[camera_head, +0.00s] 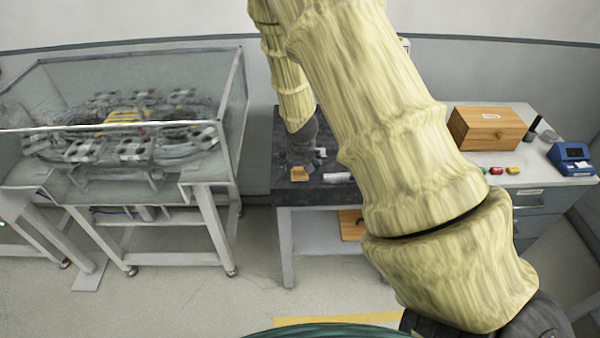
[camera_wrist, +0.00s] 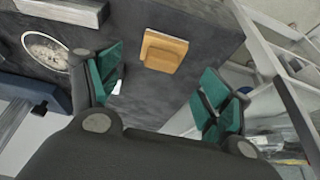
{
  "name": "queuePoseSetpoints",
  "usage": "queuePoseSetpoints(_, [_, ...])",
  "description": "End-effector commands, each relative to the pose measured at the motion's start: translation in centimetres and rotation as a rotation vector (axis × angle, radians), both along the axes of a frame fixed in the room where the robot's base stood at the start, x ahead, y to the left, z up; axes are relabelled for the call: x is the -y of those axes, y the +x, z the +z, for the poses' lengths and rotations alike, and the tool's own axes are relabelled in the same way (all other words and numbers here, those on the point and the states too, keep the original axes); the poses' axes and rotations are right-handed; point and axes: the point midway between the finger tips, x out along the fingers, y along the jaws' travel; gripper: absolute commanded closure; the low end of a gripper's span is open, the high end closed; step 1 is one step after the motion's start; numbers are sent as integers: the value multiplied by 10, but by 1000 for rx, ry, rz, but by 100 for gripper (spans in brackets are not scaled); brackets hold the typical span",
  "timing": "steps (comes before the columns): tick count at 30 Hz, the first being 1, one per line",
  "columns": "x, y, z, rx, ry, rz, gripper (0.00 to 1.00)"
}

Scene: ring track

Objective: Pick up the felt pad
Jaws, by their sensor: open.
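A tan-orange block-like piece (camera_wrist: 163,52) with a lighter raised strip lies on the dark tabletop (camera_wrist: 200,20) in the wrist view; it may be the felt pad, but I cannot tell for sure. It also shows in the head view (camera_head: 299,174), near the table's front edge. My gripper (camera_wrist: 162,86) is open and empty, its green-padded fingers wide apart; the tan piece shows beyond and between them. In the head view my gripper (camera_head: 300,150) is a dark shape above the table, partly blending with it.
A round pale dish (camera_wrist: 45,51) and a grey bar (camera_wrist: 65,9) lie on the tabletop. A small white piece (camera_wrist: 117,87) is partly hidden by a finger. A glass-walled ring track (camera_head: 125,125) stands left; a wooden box (camera_head: 487,129) stands on the right counter.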

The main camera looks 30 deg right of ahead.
Motion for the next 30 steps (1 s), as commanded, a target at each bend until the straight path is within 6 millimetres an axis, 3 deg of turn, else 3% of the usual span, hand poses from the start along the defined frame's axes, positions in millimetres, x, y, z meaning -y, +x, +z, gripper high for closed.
queuePoseSetpoints(21, [9,16,-44,-2,-1,1,21])
queuePoseSetpoints(30, [9,17,-47,0,0,0,21])
